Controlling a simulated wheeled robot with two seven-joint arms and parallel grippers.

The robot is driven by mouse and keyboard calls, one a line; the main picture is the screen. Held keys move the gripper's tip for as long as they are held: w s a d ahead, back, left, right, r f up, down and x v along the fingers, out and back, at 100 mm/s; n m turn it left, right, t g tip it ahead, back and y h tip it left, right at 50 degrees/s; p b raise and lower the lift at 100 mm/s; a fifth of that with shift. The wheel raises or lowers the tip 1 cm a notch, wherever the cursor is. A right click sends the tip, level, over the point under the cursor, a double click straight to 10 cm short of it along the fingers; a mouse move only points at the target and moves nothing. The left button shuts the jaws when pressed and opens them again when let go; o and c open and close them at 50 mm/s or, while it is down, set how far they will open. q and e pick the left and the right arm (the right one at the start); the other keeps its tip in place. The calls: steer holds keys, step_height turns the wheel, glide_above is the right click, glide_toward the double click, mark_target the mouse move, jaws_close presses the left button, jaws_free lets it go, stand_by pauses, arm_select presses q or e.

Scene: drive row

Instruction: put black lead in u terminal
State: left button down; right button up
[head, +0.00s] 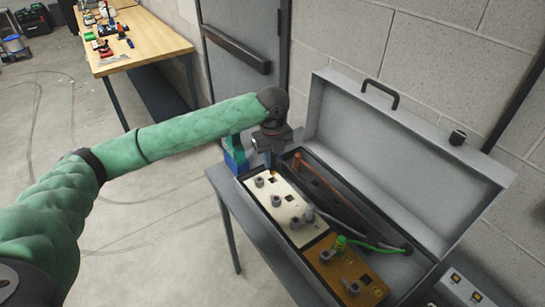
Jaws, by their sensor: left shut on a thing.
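My left gripper (268,158) reaches over the far left end of an open grey box, pointing down. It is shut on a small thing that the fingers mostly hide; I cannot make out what. A black lead (352,208) lies along the box, beside the light panel (283,207). That panel carries several grey terminal posts; the U marking is too small to read. A reddish-brown lead (320,177) rises near the gripper. A green lead (373,244) joins a post on the orange-brown panel (352,279). My right gripper is out of view.
The box's lid (400,165) stands open toward the block wall. A blue and teal thing (235,160) is beside the box's far left corner, partly behind my arm. A wooden bench (150,38) with small items stands at the back left.

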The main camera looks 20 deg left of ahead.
mark_target(273, 172)
arm_select(q)
steer(key=shift+f, duration=1.3)
steer(key=shift+f+p, duration=0.35)
steer(key=shift+f, duration=1.3)
steer(key=c, duration=1.2)
jaws_free()
